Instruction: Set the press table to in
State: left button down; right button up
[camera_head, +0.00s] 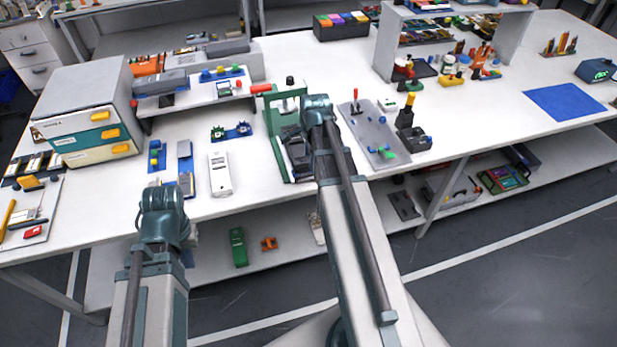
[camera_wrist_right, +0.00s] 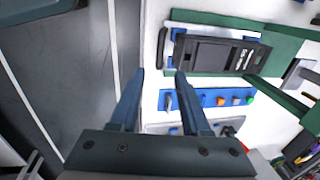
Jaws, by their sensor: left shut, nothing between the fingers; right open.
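The green press (camera_head: 268,118) stands near the front edge of the white bench, with a red-ended lever. Its dark press table (camera_wrist_right: 215,55) lies on the green base (camera_wrist_right: 285,45) in the right wrist view, its near end at the base's edge. A blue strip with knobs and buttons (camera_wrist_right: 205,100) is beside it. My right gripper (camera_wrist_right: 160,74) is open and empty, its fingertips apart from the table near its left end. In the head view my right arm partly covers the press. My left gripper (camera_head: 163,208) is shut, in front of the bench; its fingers are mostly hidden.
A white device (camera_head: 220,174) lies left of the press. A grey plate with small parts (camera_head: 375,135) is to its right. A drawer cabinet (camera_head: 85,110) stands at the left. A lower shelf (camera_head: 210,268) holds a green box. A blue mat (camera_head: 565,102) lies at the right.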

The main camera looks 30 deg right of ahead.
aim_at(308, 175)
jog(key=f+b, duration=0.2)
jog(key=f, duration=0.1)
jog(key=w+f+b, duration=0.1)
jog(key=f+b, duration=0.4)
jog(key=f, duration=0.1)
jog(key=shift+w+d+b, duration=0.15)
jog(key=shift+w+b, duration=0.2)
jog(key=shift+b, duration=0.05)
jog(key=shift+r, duration=0.1)
jog(key=shift+c, duration=0.4)
grip_shut()
dwell(0.5)
